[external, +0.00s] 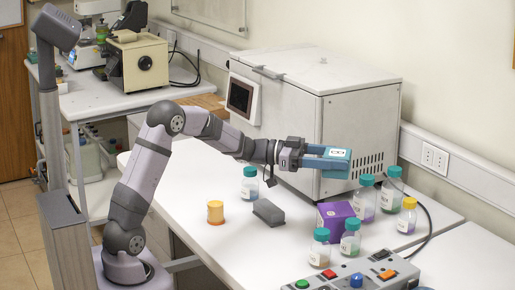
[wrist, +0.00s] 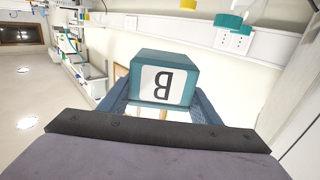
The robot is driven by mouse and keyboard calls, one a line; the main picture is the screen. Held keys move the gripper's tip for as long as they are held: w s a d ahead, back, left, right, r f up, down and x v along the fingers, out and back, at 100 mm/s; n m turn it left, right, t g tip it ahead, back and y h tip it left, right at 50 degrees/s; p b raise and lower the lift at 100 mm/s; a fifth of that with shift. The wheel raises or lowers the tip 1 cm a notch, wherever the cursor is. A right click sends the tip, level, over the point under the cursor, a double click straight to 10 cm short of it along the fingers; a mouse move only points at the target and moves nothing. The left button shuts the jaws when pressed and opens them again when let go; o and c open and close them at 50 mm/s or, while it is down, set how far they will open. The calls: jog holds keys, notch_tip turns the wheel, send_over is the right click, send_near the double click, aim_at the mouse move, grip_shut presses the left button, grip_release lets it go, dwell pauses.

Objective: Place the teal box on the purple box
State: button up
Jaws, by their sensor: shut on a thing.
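My gripper (external: 325,158) is shut on the teal box (external: 338,153) and holds it in the air in front of the white cabinet. In the wrist view the teal box (wrist: 163,80) sits between the blue fingers and shows a white label with a black letter. The purple box (external: 335,215) stands on the white table, below the held teal box and apart from it. Teal-capped bottles stand close in front of it and partly hide its front side.
Several capped bottles (external: 390,190) crowd around the purple box. A grey block (external: 268,212) and a yellow-orange jar (external: 215,212) stand to its left. A control box with buttons (external: 355,277) is at the front. The white cabinet (external: 355,120) rises behind. The left front of the table is clear.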

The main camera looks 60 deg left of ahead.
aim_at(337, 209)
jog(key=shift+d, duration=0.6)
jog(key=shift+f+p, duration=0.4)
jog(key=shift+f, duration=4.5)
jog(key=shift+f, duration=0.2)
jog(key=o, duration=1.1)
jog(key=shift+r, duration=0.1)
